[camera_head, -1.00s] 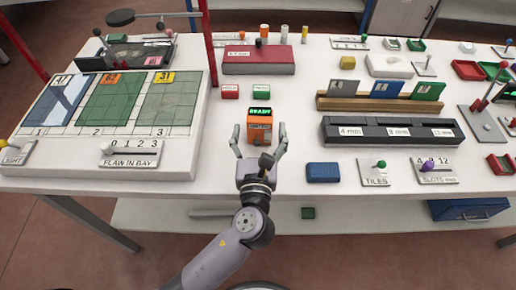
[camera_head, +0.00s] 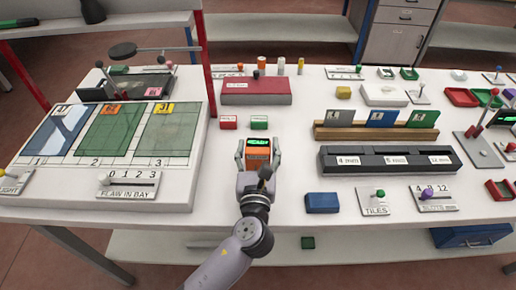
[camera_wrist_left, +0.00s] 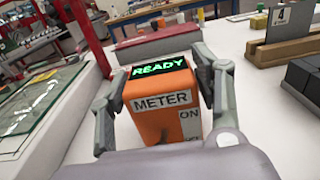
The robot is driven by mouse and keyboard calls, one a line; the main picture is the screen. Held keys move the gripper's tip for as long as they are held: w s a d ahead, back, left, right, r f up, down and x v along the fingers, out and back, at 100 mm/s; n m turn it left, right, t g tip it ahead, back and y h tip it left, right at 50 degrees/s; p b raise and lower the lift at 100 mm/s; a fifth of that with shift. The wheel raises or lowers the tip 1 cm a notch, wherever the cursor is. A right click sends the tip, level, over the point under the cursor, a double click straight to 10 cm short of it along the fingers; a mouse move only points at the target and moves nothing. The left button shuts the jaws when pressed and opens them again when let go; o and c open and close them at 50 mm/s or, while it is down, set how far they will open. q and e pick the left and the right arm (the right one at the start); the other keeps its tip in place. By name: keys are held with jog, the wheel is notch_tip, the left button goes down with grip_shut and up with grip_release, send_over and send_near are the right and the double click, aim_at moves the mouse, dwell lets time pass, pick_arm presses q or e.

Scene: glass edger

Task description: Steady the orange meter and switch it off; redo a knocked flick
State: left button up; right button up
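The orange meter (camera_head: 258,154) stands upright on the white table, with a lit green READY display on top. In the left wrist view the meter (camera_wrist_left: 160,105) shows a METER label and an ON label. A lower label is partly cut off by my gripper, and the switch cannot be made out clearly. My left gripper (camera_head: 259,146) has one finger on each side of the meter. In the left wrist view its fingers (camera_wrist_left: 160,82) appear to touch the meter's sides. My right gripper is in neither view.
Red (camera_head: 228,122) and green (camera_head: 259,122) labelled blocks sit just behind the meter. A blue block (camera_head: 322,202) lies to its right front. The glass bay board (camera_head: 180,185) is left, and a black slotted rack (camera_head: 390,161) is right.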

pick_arm(q)
jog(key=c, duration=0.9)
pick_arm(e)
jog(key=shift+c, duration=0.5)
